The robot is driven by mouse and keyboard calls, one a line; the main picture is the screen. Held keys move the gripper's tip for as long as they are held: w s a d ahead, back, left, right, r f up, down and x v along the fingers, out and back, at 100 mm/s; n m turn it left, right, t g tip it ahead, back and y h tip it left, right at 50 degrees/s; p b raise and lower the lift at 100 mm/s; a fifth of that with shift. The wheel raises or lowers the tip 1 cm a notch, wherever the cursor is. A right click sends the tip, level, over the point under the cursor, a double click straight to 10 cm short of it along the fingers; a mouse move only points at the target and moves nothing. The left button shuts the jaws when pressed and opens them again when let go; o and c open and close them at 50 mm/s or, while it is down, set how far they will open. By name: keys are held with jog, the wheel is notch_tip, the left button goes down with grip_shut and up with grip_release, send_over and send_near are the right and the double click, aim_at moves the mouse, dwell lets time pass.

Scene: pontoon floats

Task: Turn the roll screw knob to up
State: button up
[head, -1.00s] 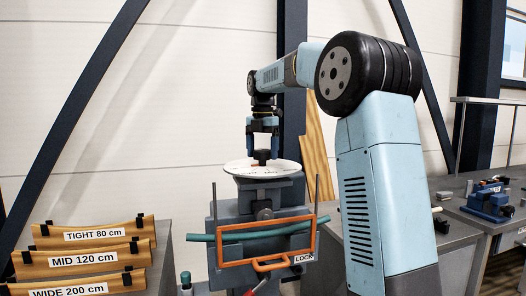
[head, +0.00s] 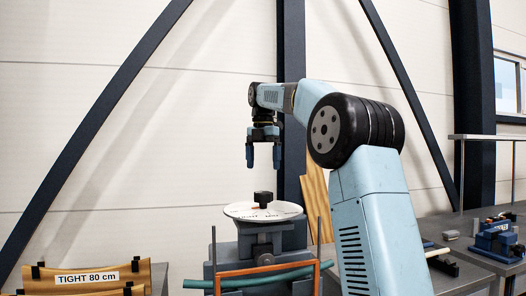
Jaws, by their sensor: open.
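The roll screw knob (head: 263,199) is a black knob standing at the middle of a round white dial plate (head: 240,211). The dial has small markings, too small to read here. It sits on top of a grey machine (head: 262,238). My gripper (head: 263,164) points down above the knob, with its two blue fingers apart and nothing between them. A clear gap shows between the fingertips and the knob. Which way the knob points cannot be told.
An orange frame (head: 265,268) and a green tube (head: 200,284) cross the machine's front, with thin upright rods at both sides. A wooden form labelled TIGHT 80 cm (head: 90,278) stands at lower left. A bench with a blue vise (head: 497,240) is at right.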

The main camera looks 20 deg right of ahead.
jog(key=shift+r, duration=1.8)
jog(key=s+a+f+m+t, duration=0.1)
jog(key=s+f+m, duration=0.2)
jog(key=s+m, duration=0.5)
jog(key=s+a+f+m+t, duration=0.2)
jog(key=s+f+m, duration=0.25)
jog(key=s, duration=0.55)
jog(key=s+d+f+m+t, duration=0.2)
jog(key=s+d+f+m, duration=0.1)
jog(key=s+f+m, duration=1.1)
jog(key=s+f, duration=0.4)
jog(key=s, duration=0.1)
jog(key=shift+s+f+m+t, duration=0.15)
jog(key=shift+f+m+t, duration=0.15)
jog(key=shift+f+m, duration=0.05)
